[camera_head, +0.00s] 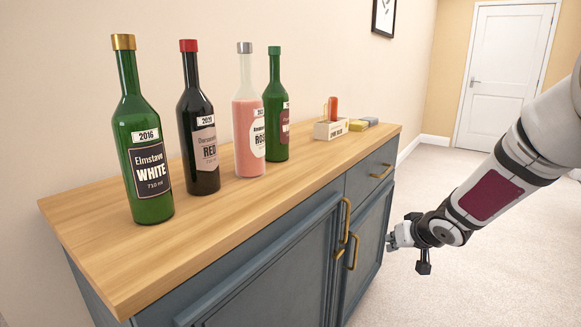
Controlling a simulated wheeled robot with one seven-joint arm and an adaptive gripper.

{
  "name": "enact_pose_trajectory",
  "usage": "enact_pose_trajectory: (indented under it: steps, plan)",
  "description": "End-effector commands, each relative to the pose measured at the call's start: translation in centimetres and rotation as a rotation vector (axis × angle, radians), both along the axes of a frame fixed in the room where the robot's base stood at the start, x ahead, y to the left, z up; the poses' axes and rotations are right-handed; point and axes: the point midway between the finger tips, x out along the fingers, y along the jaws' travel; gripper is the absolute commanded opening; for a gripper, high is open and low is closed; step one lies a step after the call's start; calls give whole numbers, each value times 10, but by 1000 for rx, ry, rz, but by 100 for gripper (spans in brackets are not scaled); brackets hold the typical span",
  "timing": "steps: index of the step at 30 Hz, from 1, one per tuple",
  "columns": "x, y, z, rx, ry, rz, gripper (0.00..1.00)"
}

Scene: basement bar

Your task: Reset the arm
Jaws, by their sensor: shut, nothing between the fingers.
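My arm (490,190) reaches in from the right edge of the head view, slanting down and to the left. My gripper (391,242) is at its lower end, in front of the right part of the blue cabinet (365,215) and below the level of its wooden top. It appears small, and its fingers look shut with nothing held. I cannot tell how far the fingertips are from the cabinet door.
On the wooden top (100,245) stand a white wine bottle (145,150), a red wine bottle (198,125), a rosé bottle (248,120) and another green bottle (276,115). Carpet (440,290) is clear at right.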

Motion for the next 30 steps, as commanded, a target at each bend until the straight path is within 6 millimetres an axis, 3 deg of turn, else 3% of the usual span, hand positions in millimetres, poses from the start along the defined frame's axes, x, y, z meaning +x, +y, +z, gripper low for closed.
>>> enact_pose_trajectory:
  steps: [1,8,15,24,30]
  plan:
    - [-11,-4,18,-60,12,-26,0]
    - [-87,-24,76,-260,133,-164,0]
    - [-196,-19,118,-337,304,-261,0]
    - [-346,21,131,-263,545,-237,0]
    - [-416,50,127,-184,662,-152,0]
